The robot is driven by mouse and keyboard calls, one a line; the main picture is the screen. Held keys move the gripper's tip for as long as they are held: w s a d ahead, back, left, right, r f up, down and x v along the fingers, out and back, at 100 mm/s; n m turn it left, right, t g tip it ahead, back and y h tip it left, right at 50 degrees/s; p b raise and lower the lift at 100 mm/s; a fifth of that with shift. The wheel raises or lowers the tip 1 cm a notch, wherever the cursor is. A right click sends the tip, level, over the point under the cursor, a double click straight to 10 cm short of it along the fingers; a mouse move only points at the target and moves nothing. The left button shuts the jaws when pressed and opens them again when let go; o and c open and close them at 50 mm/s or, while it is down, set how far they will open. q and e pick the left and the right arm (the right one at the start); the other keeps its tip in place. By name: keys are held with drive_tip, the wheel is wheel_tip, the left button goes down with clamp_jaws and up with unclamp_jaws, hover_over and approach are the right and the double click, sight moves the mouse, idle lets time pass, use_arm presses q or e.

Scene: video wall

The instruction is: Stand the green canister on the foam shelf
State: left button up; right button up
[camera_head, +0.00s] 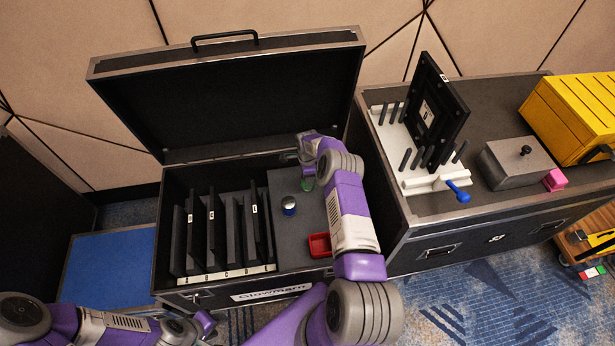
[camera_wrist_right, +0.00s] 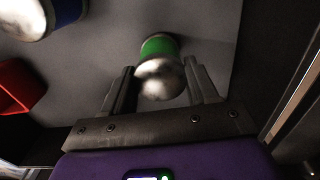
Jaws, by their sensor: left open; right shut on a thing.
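The green canister (camera_head: 308,184) is at the back right of the open case, over the grey foam shelf (camera_head: 285,182). In the right wrist view the canister (camera_wrist_right: 160,46) shows a shiny metal top and a green body. My right gripper (camera_head: 307,169) is shut on it, with one finger on each side; in the wrist view the gripper (camera_wrist_right: 162,82) points at the grey foam. I cannot tell whether the canister's base touches the foam. My left gripper (camera_head: 205,322) is open and empty at the bottom left, in front of the case.
A blue canister with a light top (camera_head: 289,206) and a red tray (camera_head: 319,245) are on the foam. Black panels (camera_head: 230,230) fill slots at left. The open lid (camera_head: 260,95) rises behind. A second case (camera_head: 440,220) stands at right, carrying a white rack (camera_head: 415,180).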

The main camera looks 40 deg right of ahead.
drive_tip(key=shift+f, duration=0.1)
drive_tip(key=o, duration=1.1)
drive_tip(key=shift+f, duration=0.1)
drive_tip(key=shift+o, duration=0.2)
wheel_tip(320, 180, up, 12)
drive_tip(key=p, duration=0.4)
drive_tip(key=shift+r, duration=0.2)
